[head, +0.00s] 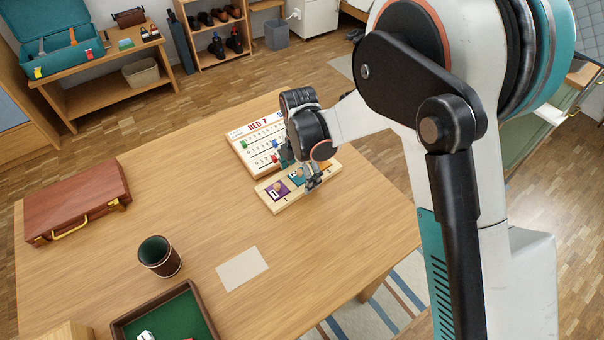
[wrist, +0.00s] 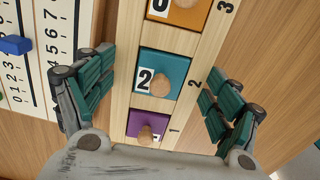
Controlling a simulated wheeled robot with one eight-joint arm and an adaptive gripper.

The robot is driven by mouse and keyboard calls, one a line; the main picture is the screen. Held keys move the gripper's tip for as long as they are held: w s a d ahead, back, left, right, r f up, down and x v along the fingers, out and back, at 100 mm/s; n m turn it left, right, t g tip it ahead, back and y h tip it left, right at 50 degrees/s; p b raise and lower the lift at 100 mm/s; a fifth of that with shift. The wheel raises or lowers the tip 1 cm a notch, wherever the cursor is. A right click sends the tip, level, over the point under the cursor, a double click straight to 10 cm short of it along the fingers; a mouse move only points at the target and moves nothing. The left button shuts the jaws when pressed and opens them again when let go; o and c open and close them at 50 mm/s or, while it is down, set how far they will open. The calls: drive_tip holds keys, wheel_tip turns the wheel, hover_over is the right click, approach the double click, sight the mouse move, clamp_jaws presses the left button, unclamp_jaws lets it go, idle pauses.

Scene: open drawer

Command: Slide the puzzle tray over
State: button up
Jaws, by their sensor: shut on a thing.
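The puzzle tray (head: 291,201) is a pale wooden board lying on the table, with its long side slanting up to the right. It holds a purple piece (head: 275,191) numbered 1, a teal piece numbered 2 (wrist: 175,68) and an orange piece numbered 3 (wrist: 186,12), each with a wooden knob. My gripper (head: 300,172) is over the tray, hiding part of it. In the wrist view my gripper (wrist: 160,78) has one teal-padded finger on each long side of the tray, shut across its width near the teal piece.
A white number board (head: 249,150) with coloured sliders lies close behind the tray. A paper sheet (head: 242,269), a dark cup (head: 160,257), a green-lined tray (head: 207,312) and a brown case (head: 75,198) are also on the table. The table's right edge is near; the middle-left is clear.

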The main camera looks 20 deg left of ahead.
drive_tip(key=shift+w+a+f, duration=0.1)
drive_tip(key=shift+w+a, duration=0.15)
drive_tip(key=shift+a, duration=0.05)
drive_tip(key=shift+c, duration=0.2)
drive_tip(key=o, duration=1.2)
drive_tip(key=shift+a+f, duration=0.1)
drive_tip(key=shift+o, duration=0.2)
wheel_tip(320, 180, up, 12)
